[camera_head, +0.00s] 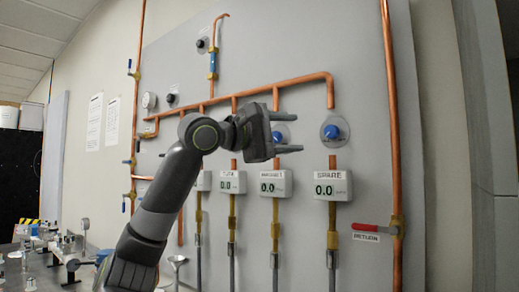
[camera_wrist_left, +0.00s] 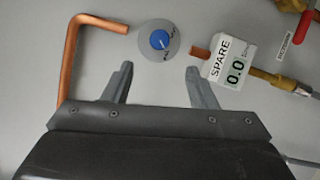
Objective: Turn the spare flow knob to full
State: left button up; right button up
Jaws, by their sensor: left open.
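The spare flow knob (camera_head: 331,132) is a blue knob on a round grey dial plate, on the wall panel above the meter labelled SPARE (camera_head: 332,186), which reads 0.0. In the left wrist view the knob (camera_wrist_left: 159,40) shows a pale pointer mark and small lettering on its plate. My left gripper (camera_head: 298,133) is open and empty, its fingers pointing right toward the knob. In the wrist view the gripper (camera_wrist_left: 160,68) has its fingertips on either side below the knob, apart from it. My right gripper is in neither view.
Another blue knob (camera_head: 279,134) is partly hidden behind my left gripper. Copper pipes (camera_head: 393,110) cross the panel, and a red RETURN handle (camera_head: 370,228) sits at lower right. Several more 0.0 meters (camera_head: 232,182) stand left of SPARE. A cluttered bench (camera_head: 40,262) is at lower left.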

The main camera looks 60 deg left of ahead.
pick_arm(q)
jog(key=s+b, duration=0.2)
jog(key=s, duration=0.5)
jog(key=shift+a+f+b, duration=0.3)
jog(key=shift+b, duration=0.1)
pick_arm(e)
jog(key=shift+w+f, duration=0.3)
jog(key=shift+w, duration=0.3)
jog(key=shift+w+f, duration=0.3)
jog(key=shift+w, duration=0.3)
